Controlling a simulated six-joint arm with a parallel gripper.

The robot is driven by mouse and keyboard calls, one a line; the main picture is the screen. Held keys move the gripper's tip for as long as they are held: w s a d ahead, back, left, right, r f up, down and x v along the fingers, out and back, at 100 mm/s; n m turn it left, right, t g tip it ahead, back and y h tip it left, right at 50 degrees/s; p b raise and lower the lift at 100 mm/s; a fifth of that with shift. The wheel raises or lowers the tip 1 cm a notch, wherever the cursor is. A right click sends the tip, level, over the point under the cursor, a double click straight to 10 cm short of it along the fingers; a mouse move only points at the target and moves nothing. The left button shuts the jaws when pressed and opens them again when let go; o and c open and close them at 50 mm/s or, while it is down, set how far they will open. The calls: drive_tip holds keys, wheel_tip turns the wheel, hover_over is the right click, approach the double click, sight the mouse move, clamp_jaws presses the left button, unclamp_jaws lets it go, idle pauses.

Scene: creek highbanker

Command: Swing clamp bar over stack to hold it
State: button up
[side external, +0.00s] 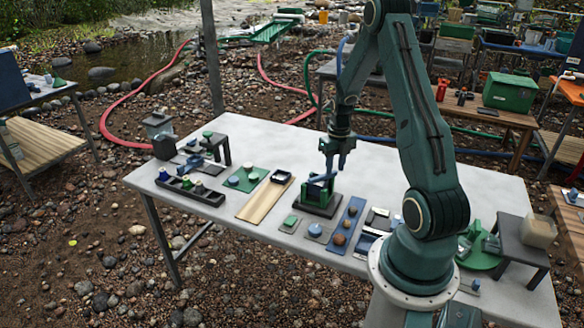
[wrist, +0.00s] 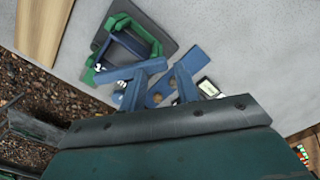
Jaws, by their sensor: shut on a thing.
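The green frame (side external: 312,190) stands on a dark base plate (side external: 318,207) near the middle of the table. In the wrist view the green frame (wrist: 103,50) shows from above on its dark plate (wrist: 160,30); I cannot make out the stack's layers. The blue clamp bar (side external: 320,178) lies across the top of the frame in the side view, and the bar (wrist: 118,73) reaches over the frame's near side in the wrist view. My gripper (side external: 333,170) points down at the bar's right end, shut on it. Its fingers (wrist: 166,72) partly hide the contact.
A blue board with brown balls (side external: 349,225) lies right of the base. A wooden board (side external: 262,203) and a green mat (side external: 245,180) lie left. A dark tray (side external: 190,191) and a small stand (side external: 218,143) are farther left. The table's back part (side external: 280,140) is clear.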

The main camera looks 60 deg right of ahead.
drive_tip(key=shift+s+a+f, duration=0.15)
drive_tip(key=shift+s+f, duration=0.2)
drive_tip(key=shift+f, duration=0.4)
drive_tip(key=shift+o, duration=0.8)
drive_tip(key=shift+r, duration=0.1)
drive_tip(key=shift+w+r, duration=0.2)
drive_tip(key=shift+r, duration=3.45)
